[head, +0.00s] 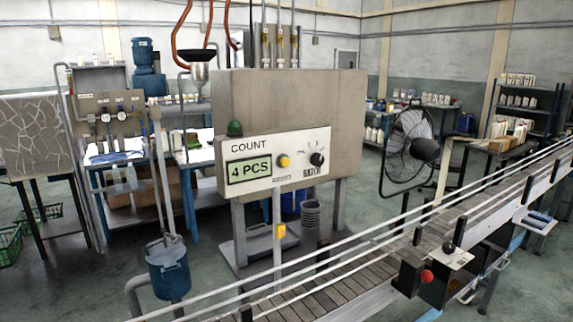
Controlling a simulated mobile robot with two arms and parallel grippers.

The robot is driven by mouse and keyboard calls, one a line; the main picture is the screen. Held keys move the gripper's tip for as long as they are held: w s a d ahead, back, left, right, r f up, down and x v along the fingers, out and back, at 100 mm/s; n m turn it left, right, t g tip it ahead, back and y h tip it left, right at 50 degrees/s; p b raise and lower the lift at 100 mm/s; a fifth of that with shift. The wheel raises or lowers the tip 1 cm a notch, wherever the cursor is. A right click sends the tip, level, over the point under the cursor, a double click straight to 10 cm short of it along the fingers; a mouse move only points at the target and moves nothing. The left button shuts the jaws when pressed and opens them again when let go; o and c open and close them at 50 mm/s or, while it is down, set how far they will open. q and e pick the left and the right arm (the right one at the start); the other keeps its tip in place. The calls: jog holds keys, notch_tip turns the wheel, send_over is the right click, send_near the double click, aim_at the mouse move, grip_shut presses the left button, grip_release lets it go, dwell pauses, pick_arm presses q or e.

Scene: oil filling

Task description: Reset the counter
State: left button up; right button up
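The counter is a white panel (308,146) on the front of a large beige machine (282,97), in the middle of the head view. Its green display (248,169) reads "4 PCS" under the word "COUNT". A yellow button (283,161) sits right of the display, with small lettering below it that is hard to read. A black knob (317,159) is further right, above the word "BATCH". A green dome (234,128) sits on the panel's upper left edge. Neither of my grippers shows in this view.
A conveyor (360,268) with white rails runs diagonally across the foreground, in front of the machine. A red knob (427,276) is on its near side.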

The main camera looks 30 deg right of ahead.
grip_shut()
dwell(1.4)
